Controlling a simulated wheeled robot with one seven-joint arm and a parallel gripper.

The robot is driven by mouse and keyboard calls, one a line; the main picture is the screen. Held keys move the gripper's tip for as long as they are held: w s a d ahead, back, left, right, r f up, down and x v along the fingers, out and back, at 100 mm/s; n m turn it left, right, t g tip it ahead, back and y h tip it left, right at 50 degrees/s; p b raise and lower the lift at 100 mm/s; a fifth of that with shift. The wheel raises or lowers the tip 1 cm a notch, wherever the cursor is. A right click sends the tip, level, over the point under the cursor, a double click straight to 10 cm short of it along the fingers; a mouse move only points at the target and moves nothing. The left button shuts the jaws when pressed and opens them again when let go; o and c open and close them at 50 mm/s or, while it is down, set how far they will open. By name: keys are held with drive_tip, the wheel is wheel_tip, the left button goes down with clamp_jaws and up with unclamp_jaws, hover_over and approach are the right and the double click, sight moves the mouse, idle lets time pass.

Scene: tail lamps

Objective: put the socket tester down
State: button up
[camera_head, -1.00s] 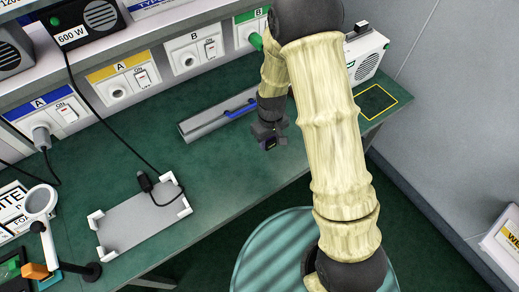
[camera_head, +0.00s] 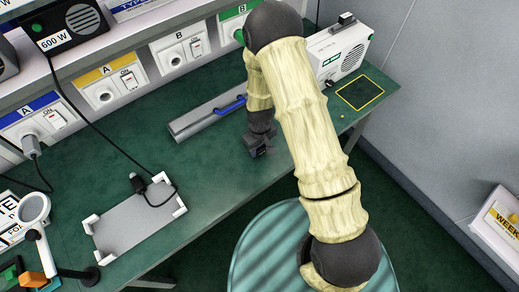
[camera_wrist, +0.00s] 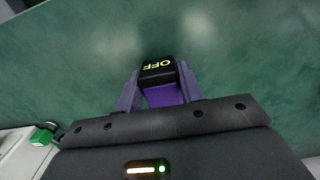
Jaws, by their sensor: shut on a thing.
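The socket tester (camera_wrist: 158,71) is a small dark block with "OFF" in yellow-green letters and a purple part below it. In the wrist view it sits between the two purple fingers of my gripper (camera_wrist: 158,88), which is shut on it. In the head view my gripper (camera_head: 262,150) points down near the front edge of the green bench (camera_head: 220,165), and the tester is barely distinguishable there. I cannot tell whether the tester touches the bench.
A yellow-outlined rectangle (camera_head: 360,93) marks the bench's right end, beside a white speaker unit (camera_head: 340,50). A grey corner-blocked plate (camera_head: 132,220) lies at left. Bench around my gripper looks clear.

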drive_tip(key=shift+f, duration=1.15)
drive_tip(key=shift+f, duration=0.2)
drive_tip(key=o, duration=1.2)
drive_tip(key=shift+r, duration=0.1)
wheel_tip(320, 180, up, 12)
drive_tip(key=shift+r+b, duration=0.15)
drive_tip(key=shift+b, duration=0.6)
